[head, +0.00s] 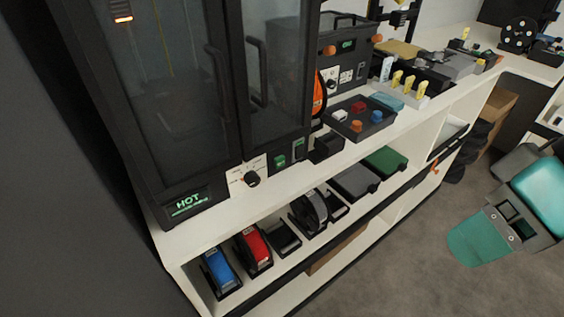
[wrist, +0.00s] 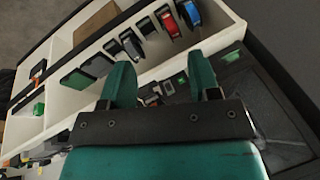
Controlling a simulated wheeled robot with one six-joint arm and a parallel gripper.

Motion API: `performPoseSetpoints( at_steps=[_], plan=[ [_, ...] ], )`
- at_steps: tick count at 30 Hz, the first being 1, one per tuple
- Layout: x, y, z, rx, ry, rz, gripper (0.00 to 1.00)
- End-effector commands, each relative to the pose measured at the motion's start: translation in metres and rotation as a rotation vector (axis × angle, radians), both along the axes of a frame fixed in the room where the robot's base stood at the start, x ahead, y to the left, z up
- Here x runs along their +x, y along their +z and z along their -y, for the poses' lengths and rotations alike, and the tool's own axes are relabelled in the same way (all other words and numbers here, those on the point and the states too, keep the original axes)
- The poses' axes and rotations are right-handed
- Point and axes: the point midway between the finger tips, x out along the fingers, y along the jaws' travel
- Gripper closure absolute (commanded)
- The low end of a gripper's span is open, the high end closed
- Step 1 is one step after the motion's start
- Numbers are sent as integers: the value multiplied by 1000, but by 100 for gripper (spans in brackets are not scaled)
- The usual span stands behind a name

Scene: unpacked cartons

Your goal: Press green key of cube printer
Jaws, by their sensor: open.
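A tall dark printer cabinet (head: 225,90) with glass doors stands at the left of the counter, its small display reading HOT. A green key (head: 280,161) sits on its front panel, right of a black knob (head: 252,179). A smaller dark frame-shaped machine with orange corners (head: 345,50) and a green-lit display stands behind it; I cannot tell for sure which is the cube printer. My gripper (head: 484,238) is at the lower right, over the floor, apart from both machines. In the wrist view my gripper (wrist: 160,74) shows two teal fingers spread with nothing between them.
The shelf under the counter holds a blue spool (head: 219,270), a red spool (head: 254,247), a grey spool (head: 312,208) and lidded boxes. A dark tray (head: 357,133) with coloured knobs lies on the counter. The floor (head: 420,270) in front is clear.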

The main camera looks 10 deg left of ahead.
Motion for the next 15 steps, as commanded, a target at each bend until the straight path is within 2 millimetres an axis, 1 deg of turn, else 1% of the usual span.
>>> performPoseSetpoints(
  at_steps=[1, 7, 8, 15],
  plan=[
    [0, 0, 0, 0, 0, 0, 53],
    [0, 0, 0, 0, 0, 0, 99],
    [0, 0, 0, 0, 0, 0, 100],
    [0, 0, 0, 0, 0, 0, 100]
  ],
)
